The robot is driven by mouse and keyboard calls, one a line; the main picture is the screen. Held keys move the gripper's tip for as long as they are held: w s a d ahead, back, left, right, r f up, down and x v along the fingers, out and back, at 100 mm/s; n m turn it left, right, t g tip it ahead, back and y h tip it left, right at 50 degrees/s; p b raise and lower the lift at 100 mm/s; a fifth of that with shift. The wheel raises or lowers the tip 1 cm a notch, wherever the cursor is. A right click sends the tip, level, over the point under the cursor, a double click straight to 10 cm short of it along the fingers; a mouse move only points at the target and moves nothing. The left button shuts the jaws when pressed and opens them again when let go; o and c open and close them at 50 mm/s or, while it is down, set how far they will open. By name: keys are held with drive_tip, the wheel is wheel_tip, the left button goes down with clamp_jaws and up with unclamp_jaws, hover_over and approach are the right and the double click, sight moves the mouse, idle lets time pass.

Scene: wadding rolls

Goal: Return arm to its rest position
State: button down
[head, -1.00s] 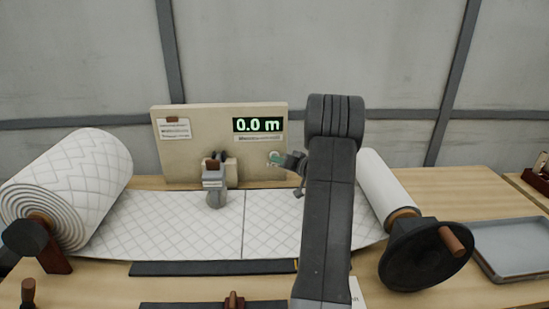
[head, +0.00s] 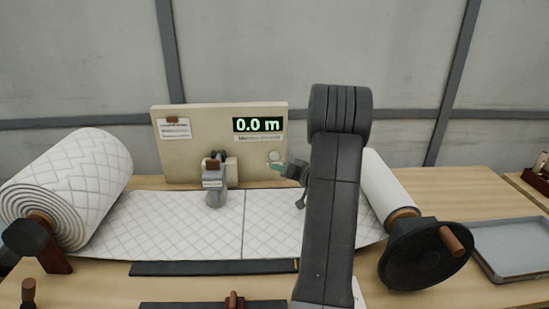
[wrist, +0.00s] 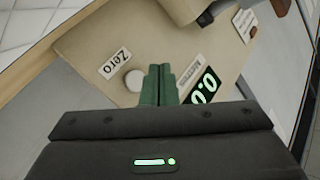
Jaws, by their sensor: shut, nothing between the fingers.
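My gripper (head: 278,167) is in front of the lower right of the beige panel (head: 200,120). In the wrist view its green fingers (wrist: 158,84) are together with nothing between them. A round pale button (wrist: 134,80) labelled "Zero" sits just left of the fingers in the wrist view, apart from them. The button also shows just above the fingertips in the head view (head: 274,156). The display (head: 258,124) on the panel reads 0.0 m.
A thick quilted wadding roll (head: 70,185) is at the left, its sheet (head: 160,222) running right to a thinner roll (head: 388,185) with a black crank wheel (head: 425,255). A grey counter device (head: 215,182) stands over the sheet. A grey tray (head: 515,245) is at the right.

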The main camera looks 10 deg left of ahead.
drive_tip(key=shift+s+d, duration=0.1)
drive_tip(key=shift+s, duration=0.3)
drive_tip(key=shift+w, duration=0.1)
drive_tip(key=b, duration=0.1)
drive_tip(key=w+b, duration=0.1)
drive_tip(key=shift+w+a+f+b, duration=0.25)
drive_tip(key=shift+w+b, duration=0.05)
drive_tip(key=shift+b, duration=0.1)
drive_tip(key=shift+b, duration=0.45)
drive_tip(key=s, duration=0.1)
drive_tip(key=s+d, duration=0.1)
drive_tip(key=s, duration=0.3)
drive_tip(key=shift+s+d+r, duration=0.25)
drive_tip(key=shift+d, duration=0.05)
drive_tip(key=shift+w, duration=0.1)
